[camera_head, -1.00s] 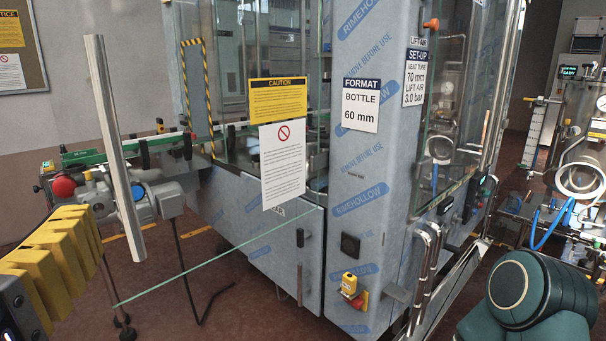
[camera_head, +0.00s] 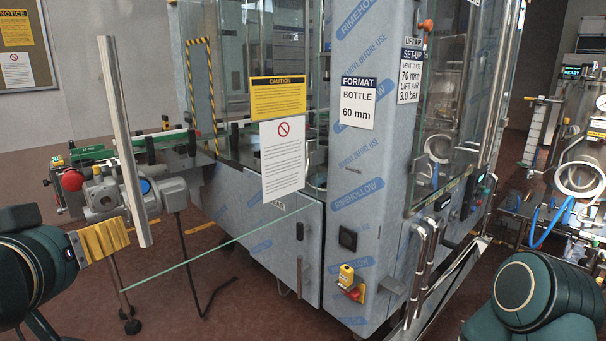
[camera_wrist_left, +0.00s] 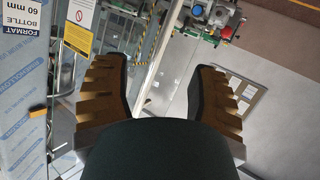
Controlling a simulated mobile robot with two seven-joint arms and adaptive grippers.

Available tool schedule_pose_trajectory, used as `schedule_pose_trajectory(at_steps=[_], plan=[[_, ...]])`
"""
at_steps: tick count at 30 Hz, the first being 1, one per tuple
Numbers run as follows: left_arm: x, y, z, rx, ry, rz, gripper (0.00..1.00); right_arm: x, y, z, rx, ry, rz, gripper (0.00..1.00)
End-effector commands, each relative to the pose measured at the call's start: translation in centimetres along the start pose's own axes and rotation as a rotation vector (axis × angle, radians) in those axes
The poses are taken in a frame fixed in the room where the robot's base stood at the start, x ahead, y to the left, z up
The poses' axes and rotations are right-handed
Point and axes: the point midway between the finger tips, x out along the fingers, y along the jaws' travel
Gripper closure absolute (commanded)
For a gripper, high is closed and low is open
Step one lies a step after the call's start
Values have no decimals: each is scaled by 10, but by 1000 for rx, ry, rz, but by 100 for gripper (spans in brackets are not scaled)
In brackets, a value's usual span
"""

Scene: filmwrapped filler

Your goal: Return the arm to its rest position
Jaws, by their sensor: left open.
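My left gripper (camera_head: 103,240) is at the lower left of the head view, with ribbed yellow fingers on a dark green arm. In the left wrist view, my left gripper (camera_wrist_left: 158,70) has its two fingers wide apart with nothing between them. In the head view it appears in front of the conveyor end with the grey motor, low and left of the filling machine (camera_head: 355,200). I cannot tell how far apart they are. A dark green link of my own arm (camera_head: 545,295) fills the lower right corner. My right gripper is not in view.
A slanted metal rail (camera_head: 124,140) stands close beyond the left gripper. A conveyor end with a red knob (camera_head: 72,180) lies behind it. A thin green strip (camera_head: 220,245) runs toward the machine's door. A steel unit with hoses (camera_head: 580,180) stands right. Floor (camera_head: 240,310) shows at front.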

Motion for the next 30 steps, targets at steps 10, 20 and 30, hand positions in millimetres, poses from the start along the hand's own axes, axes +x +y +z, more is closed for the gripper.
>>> schedule_pose_trajectory(at_steps=[10, 20, 30], plan=[[120, -7, 98, -80, -286, 103, 41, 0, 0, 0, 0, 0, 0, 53], [191, 8, 232, -107, -560, 163, 41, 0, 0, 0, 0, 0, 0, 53], [205, 30, 394, -77, -848, 198, 41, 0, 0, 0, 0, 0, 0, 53]])
